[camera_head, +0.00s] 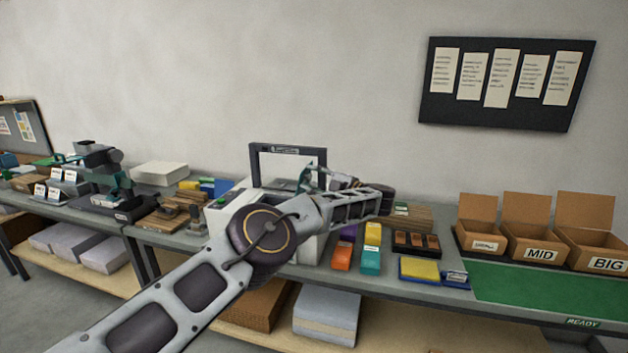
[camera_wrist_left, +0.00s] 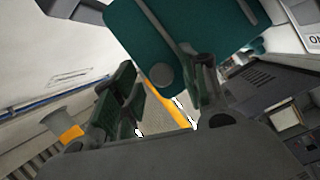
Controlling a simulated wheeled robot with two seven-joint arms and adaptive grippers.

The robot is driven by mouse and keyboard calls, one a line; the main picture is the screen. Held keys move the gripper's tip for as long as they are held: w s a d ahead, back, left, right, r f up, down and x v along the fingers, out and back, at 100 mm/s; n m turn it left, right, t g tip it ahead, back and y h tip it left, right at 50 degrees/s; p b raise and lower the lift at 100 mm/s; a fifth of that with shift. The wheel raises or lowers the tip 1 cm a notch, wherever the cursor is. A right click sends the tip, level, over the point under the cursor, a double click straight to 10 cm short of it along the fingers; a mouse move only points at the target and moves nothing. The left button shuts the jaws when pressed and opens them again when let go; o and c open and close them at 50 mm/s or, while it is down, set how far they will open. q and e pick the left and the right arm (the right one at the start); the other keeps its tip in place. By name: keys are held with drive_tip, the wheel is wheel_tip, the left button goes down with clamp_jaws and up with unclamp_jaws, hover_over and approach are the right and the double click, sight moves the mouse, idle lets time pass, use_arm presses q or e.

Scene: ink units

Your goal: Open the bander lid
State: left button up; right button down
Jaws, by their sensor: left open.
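The bander appears to be the pale machine (camera_head: 222,214) at the middle of the bench, with a dark upright arch (camera_head: 289,149) at its back. My left arm crosses in front and hides much of its top and front, so I cannot tell its lid's state. My left gripper (camera_head: 308,181) is over the machine, in front of the arch; touching or apart cannot be told. In the left wrist view its green fingers (camera_wrist_left: 164,84) stand apart with nothing visibly held. A large teal part (camera_wrist_left: 160,40) shows beyond them; I cannot tell what it belongs to. My right gripper is out of view.
Coloured boxes (camera_head: 342,257) and a yellow pad (camera_head: 420,269) lie right of the bander. Labelled cartons (camera_head: 540,252) stand at the far right behind a green mat (camera_head: 540,289). A teal and dark press (camera_head: 113,190) stands to the left.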

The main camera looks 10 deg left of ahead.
use_arm(q)
drive_tip(key=shift+d, duration=0.15)
drive_tip(key=v, duration=1.1)
drive_tip(key=shift+s+d, duration=0.15)
drive_tip(key=shift+d, duration=0.2)
drive_tip(key=shift+r, duration=0.15)
